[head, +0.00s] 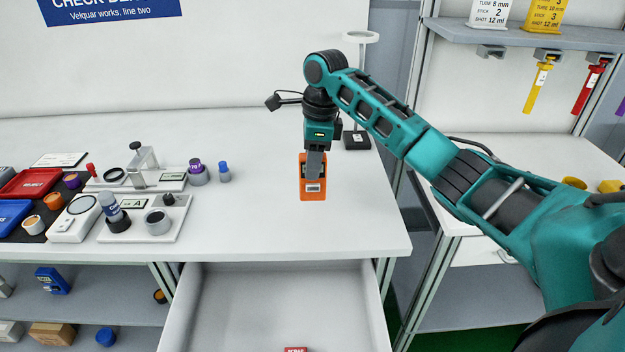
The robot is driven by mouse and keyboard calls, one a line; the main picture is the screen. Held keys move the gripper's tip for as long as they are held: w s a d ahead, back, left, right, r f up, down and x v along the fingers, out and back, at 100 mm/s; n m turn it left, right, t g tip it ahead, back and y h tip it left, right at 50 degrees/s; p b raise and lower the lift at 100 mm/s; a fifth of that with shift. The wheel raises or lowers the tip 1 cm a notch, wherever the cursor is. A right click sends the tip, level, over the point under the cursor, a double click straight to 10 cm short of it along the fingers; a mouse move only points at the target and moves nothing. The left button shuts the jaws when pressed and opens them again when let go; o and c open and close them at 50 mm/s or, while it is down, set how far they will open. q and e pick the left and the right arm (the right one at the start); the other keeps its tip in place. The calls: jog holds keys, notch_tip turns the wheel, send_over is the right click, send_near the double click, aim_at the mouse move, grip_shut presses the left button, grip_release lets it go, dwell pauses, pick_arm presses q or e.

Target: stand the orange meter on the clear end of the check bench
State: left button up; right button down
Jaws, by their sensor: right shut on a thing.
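The orange meter (313,193) is upright at the right end of the white check bench (260,230). It has a dark face and a pale label low on its front. My right gripper (314,165) reaches down from above and is shut on the meter's upper part, covering some of it. I cannot tell whether the meter's base touches the bench top. The bench surface around the meter is bare. My left gripper is not in the view.
Instruments, a red tray (30,183) and a blue tray (12,214) crowd the bench's left half. A stand with a ring top (357,138) is behind the meter to the right. An open drawer (270,300) juts out below the front edge.

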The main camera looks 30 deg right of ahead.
jog(key=shift+f, duration=2.5)
jog(key=c, duration=0.7)
grip_release()
jog(key=shift+f, duration=0.15)
jog(key=r, duration=0.8)
jog(key=d+r, duration=0.1)
jog(key=r, duration=0.3)
jog(key=shift+s+d+r, duration=0.1)
jog(key=shift+s+r, duration=0.05)
jog(key=shift+s, duration=0.2)
jog(key=shift+s, duration=0.1)
